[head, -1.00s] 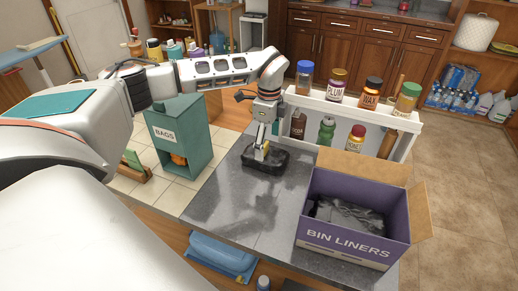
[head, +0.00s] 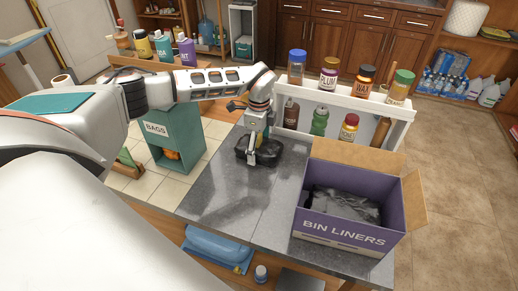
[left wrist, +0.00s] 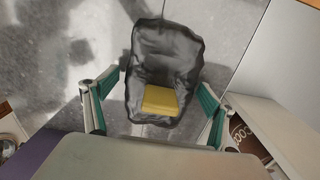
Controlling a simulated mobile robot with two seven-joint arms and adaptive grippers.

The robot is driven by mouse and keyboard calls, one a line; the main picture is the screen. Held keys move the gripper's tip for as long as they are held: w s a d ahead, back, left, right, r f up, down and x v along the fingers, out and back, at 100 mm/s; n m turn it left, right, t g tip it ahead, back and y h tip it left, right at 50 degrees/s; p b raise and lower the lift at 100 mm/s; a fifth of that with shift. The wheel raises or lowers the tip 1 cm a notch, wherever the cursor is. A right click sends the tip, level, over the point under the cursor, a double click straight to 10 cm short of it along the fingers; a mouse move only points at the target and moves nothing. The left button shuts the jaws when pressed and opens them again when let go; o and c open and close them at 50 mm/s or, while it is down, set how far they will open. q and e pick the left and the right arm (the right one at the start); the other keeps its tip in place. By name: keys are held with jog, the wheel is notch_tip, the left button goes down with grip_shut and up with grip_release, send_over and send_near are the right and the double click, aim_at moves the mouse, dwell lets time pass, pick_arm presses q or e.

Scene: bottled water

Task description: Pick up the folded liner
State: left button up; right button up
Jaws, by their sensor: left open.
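The folded liner (head: 268,152) is a black, crinkled bundle with a yellow band. It lies flat on the grey counter in the head view. In the left wrist view the liner (left wrist: 165,55) lies below the palm, with its yellow patch (left wrist: 160,101) between the fingers. My left gripper (head: 254,155) points down at the liner. In the left wrist view the left gripper (left wrist: 155,105) is open, one finger to each side of the liner. Whether the fingers touch it cannot be told. My right gripper is not in view.
A purple bin liners box (head: 345,235) with open flaps and dark liners inside stands right of the liner. A white shelf (head: 345,105) with jars and bottles stands behind. A green bags box (head: 172,125) is at the left. Grey counter (head: 220,205) is clear in front.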

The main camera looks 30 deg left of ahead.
pick_arm(q)
jog(key=c, duration=1.2)
jog(key=shift+r, duration=0.15)
